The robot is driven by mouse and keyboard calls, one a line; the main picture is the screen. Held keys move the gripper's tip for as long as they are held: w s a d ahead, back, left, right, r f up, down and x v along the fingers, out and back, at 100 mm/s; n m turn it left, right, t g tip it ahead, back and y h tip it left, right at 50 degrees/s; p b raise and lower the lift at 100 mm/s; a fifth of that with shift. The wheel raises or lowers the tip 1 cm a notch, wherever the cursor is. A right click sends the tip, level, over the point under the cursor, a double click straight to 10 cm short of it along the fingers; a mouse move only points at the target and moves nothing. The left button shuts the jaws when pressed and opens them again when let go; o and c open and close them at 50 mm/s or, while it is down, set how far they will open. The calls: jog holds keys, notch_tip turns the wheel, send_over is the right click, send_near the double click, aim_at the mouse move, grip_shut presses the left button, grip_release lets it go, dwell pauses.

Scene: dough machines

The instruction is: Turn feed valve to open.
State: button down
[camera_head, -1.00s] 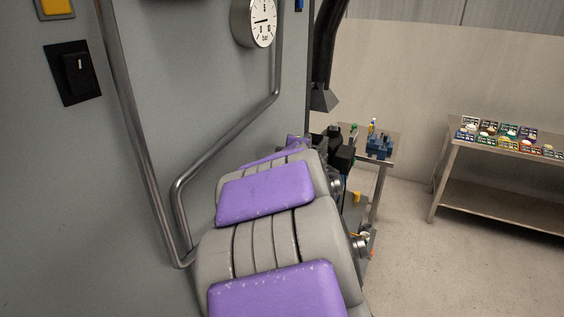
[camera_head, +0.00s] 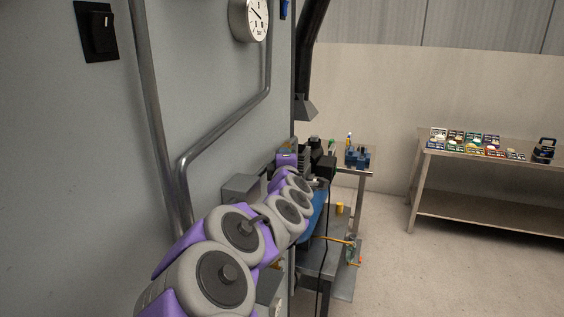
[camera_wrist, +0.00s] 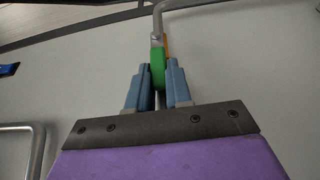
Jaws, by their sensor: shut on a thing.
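In the wrist view, my gripper (camera_wrist: 160,68) has its two blue fingers on either side of a green piece (camera_wrist: 158,76), which looks like the feed valve's handle. The fingers are shut on it. An orange part (camera_wrist: 167,44) shows just behind the green piece. A bent metal pipe (camera_wrist: 157,20) rises behind them from the grey panel. In the head view my arm covers the valve, and my gripper cannot be made out there. How far the valve is turned cannot be told.
The grey machine wall (camera_head: 220,85) stands close along my arm's left, with a black switch (camera_head: 98,32), a round gauge (camera_head: 249,18) and a bent pipe (camera_head: 225,122). A steel table (camera_head: 480,160) with several small coloured packs stands at right. Floor (camera_head: 385,250) before it is clear.

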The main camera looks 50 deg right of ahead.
jog(key=shift+d+f, duration=0.1)
jog(key=shift+f, duration=0.25)
jog(key=c, duration=1.4)
grip_release()
jog(key=o, duration=0.4)
jog(key=shift+r, duration=0.2)
jog(key=shift+c, duration=0.2)
